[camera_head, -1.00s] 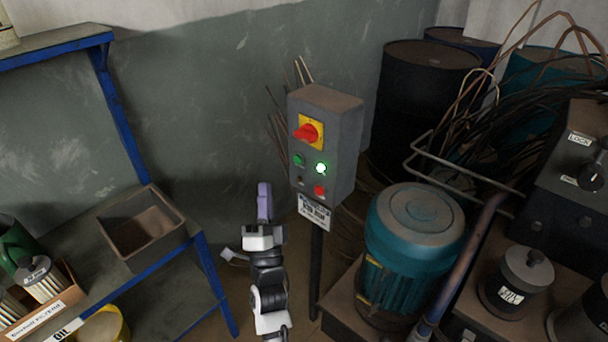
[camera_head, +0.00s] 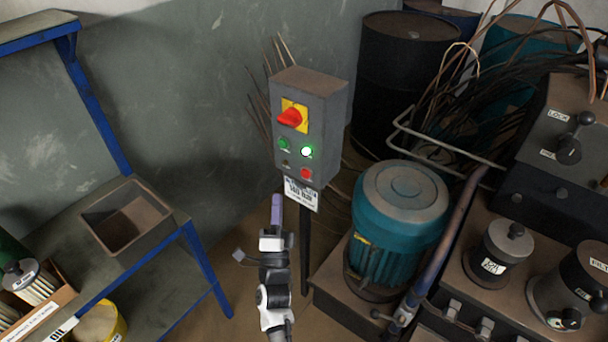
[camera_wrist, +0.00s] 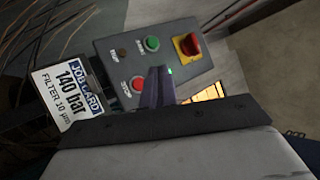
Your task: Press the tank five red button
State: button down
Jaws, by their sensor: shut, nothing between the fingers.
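A grey control box (camera_head: 310,125) stands on a dark post. Its red button (camera_head: 306,174) is at the lower right of its face and also shows in the wrist view (camera_wrist: 137,84), next to the word STOP. No tank number is readable on the box. My gripper (camera_head: 277,205) has purple fingers, shut and empty, pointing up just below and left of the box in the head view. In the wrist view the fingers (camera_wrist: 158,86) are in front of the face, beside the red button, partly covering the lit lamp. Contact cannot be told.
A job card (camera_head: 301,194) hangs below. A teal motor (camera_head: 398,225) stands right, a blue-framed shelf (camera_head: 190,240) left.

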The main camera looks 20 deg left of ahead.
aim_at(306, 173)
jog(key=w+d+b, duration=0.2)
jog(key=w+b, duration=0.1)
jog(key=w, duration=0.4)
jog(key=shift+d, duration=0.3)
jog(key=shift+w+f+b, duration=0.1)
jog(key=shift+w+b, duration=0.1)
jog(key=shift+b, duration=0.25)
dwell(1.4)
jog(key=shift+w+d, duration=0.15)
jog(key=shift+w, duration=0.1)
jog(key=shift+w+d+b, duration=0.15)
jog(key=shift+w+b, duration=0.35)
jog(key=shift+b, duration=0.25)
dwell(0.4)
jog(key=shift+s, duration=0.2)
jog(key=shift+s+a+p, duration=0.25)
jog(key=shift+s+p, duration=0.25)
jog(key=shift+s, duration=0.2)
